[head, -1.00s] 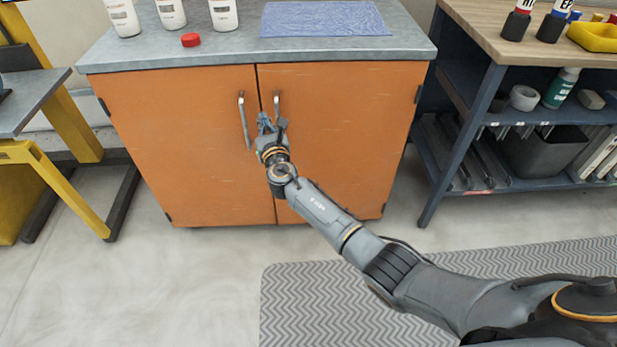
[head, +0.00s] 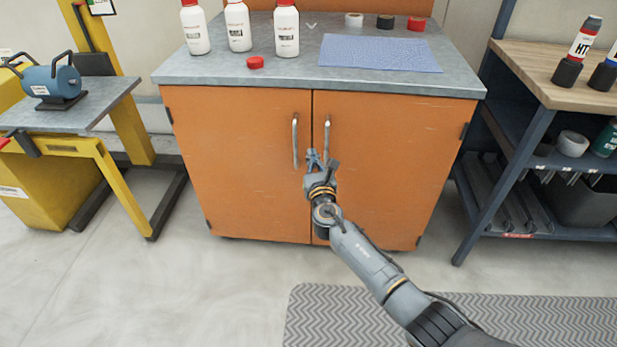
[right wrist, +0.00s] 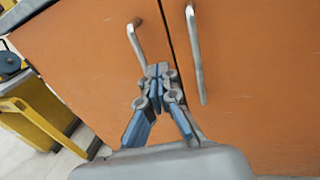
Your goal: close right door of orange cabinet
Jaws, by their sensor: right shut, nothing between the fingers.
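The orange cabinet's right door (head: 400,150) looks flush with the left door (head: 240,150), with a narrow dark seam between them. The right door's upright metal handle (head: 327,135) is beside the seam; it also shows in the right wrist view (right wrist: 197,58). The left door's handle (head: 295,140) stands across the seam. My right gripper (head: 315,157) is in front of the seam, near the lower ends of both handles. In the right wrist view its blue-grey fingertips (right wrist: 157,71) are together and empty. Whether they touch the cabinet cannot be told. My left gripper is out of view.
White bottles (head: 238,25), a red cap (head: 255,62) and a blue mat (head: 380,53) are on the grey countertop (head: 220,68). A yellow-framed stand (head: 130,110) is at left, a dark shelf bench (head: 500,185) at right. A zigzag floor mat (head: 330,310) lies in front.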

